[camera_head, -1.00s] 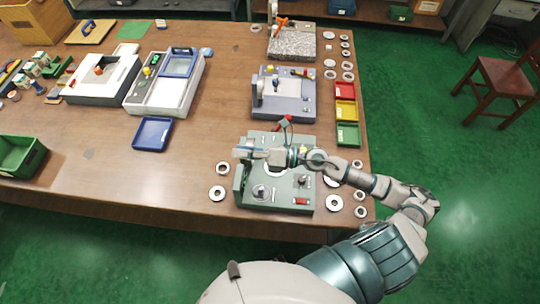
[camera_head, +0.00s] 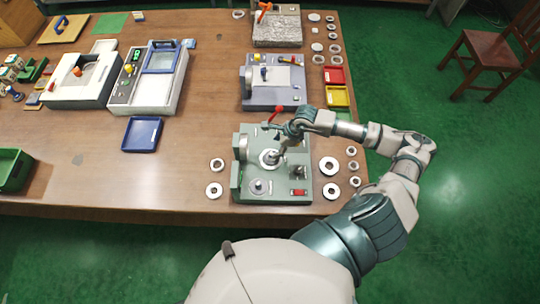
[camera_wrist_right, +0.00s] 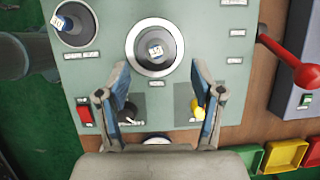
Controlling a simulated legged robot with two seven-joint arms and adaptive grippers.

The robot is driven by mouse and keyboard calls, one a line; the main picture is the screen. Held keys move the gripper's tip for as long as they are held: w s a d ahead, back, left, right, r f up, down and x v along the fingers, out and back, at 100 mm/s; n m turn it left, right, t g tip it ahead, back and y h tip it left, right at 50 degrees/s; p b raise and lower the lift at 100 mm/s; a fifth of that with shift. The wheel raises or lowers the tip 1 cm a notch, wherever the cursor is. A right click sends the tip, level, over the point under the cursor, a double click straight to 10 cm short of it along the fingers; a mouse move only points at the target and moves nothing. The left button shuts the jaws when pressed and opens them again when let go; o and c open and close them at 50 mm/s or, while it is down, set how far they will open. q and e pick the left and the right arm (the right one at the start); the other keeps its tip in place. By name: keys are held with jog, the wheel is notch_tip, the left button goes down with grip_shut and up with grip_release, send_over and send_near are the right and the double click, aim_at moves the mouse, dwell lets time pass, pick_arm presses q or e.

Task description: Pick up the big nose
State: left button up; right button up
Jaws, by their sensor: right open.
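A large round nose (camera_wrist_right: 155,47) with a dark centre, a small number label and a pale ring around it stands on the green machine panel (camera_wrist_right: 110,25) in the right wrist view. A smaller round piece (camera_wrist_right: 74,24) sits at the panel's upper left. My left gripper is not in view.
A red lever (camera_wrist_right: 288,45) stands beside the panel. A red switch (camera_wrist_right: 84,114), a black knob (camera_wrist_right: 128,112) and a yellow knob (camera_wrist_right: 197,109) are near my fingers. Loose bearing rings (camera_head: 328,166) lie right of the machine. Free table (camera_head: 90,180) lies left.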

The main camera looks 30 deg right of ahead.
aim_at(272, 153)
jog(key=shift+w+a+f, duration=0.15)
jog(key=shift+f, duration=1)
jog(key=p+x, duration=0.1)
jog(key=x, duration=0.2)
jog(key=shift+f+p, duration=0.3)
jog(key=shift+f, duration=0.05)
jog(key=shift+w+a+f, duration=0.1)
jog(key=shift+a+f, duration=0.25)
jog(key=shift+f, duration=0.1)
jog(key=shift+a, duration=0.15)
jog(key=shift+r, duration=0.1)
jog(key=c, duration=1.2)
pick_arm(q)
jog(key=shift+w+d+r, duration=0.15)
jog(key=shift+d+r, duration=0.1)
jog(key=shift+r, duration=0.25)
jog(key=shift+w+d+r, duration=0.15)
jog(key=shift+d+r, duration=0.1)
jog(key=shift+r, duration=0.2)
pick_arm(e)
jog(key=shift+d, duration=0.3)
grip_shut()
